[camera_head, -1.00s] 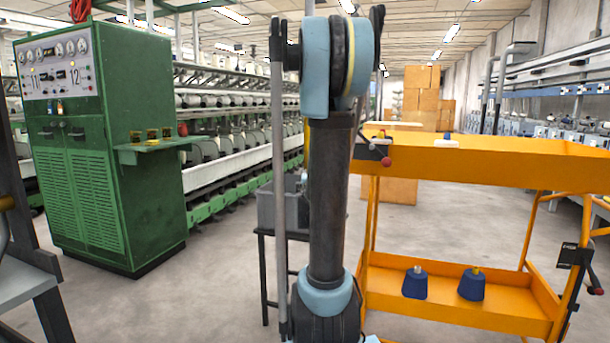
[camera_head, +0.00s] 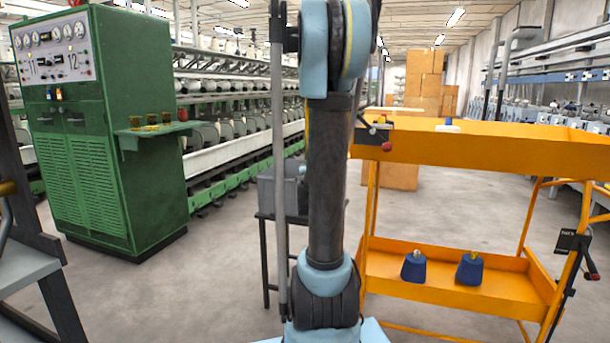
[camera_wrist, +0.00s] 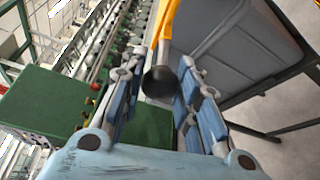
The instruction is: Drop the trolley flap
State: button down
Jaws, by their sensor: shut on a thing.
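The orange trolley (camera_head: 480,148) stands at the right in the head view, with an upper deck and a lower tray. A small dark latch with a red knob (camera_head: 386,146) sits at its near left upper corner. A similar dark bracket with a red-tipped lever (camera_head: 574,243) is on its right leg. My gripper (camera_wrist: 158,82) shows in the wrist view, its blue-padded fingers on both sides of a black ball knob (camera_wrist: 160,83) at the end of an orange bar (camera_wrist: 166,22). It is shut on this knob. My arm hides the gripper in the head view.
A grey bin (camera_wrist: 240,38) on a dark stand is close behind my gripper. A green cabinet (camera_head: 110,140) stands left, with spinning machines behind. Open floor lies between cabinet and stand.

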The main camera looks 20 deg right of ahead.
jog(key=c, duration=1.2)
grip_release()
jog(key=shift+s, duration=0.1)
jog(key=v, duration=1.1)
jog(key=shift+s, duration=0.3)
jog(key=shift+a+f, duration=0.1)
jog(key=shift+a, duration=0.05)
jog(key=s+a+f+m+g+y, duration=0.1)
jog(key=s+a+f+m+g, duration=0.3)
jog(key=s+f+m+g, duration=0.5)
jog(key=s+a+f+m+g+y, duration=0.1)
jog(key=s+f+m, duration=0.3)
jog(key=s, duration=0.4)
jog(key=s+a+f+m+g+y, duration=0.1)
jog(key=s+a+f+m+g, duration=0.3)
jog(key=s, duration=0.5)
jog(key=shift+s+m, duration=0.2)
jog(key=shift+m, duration=0.4)
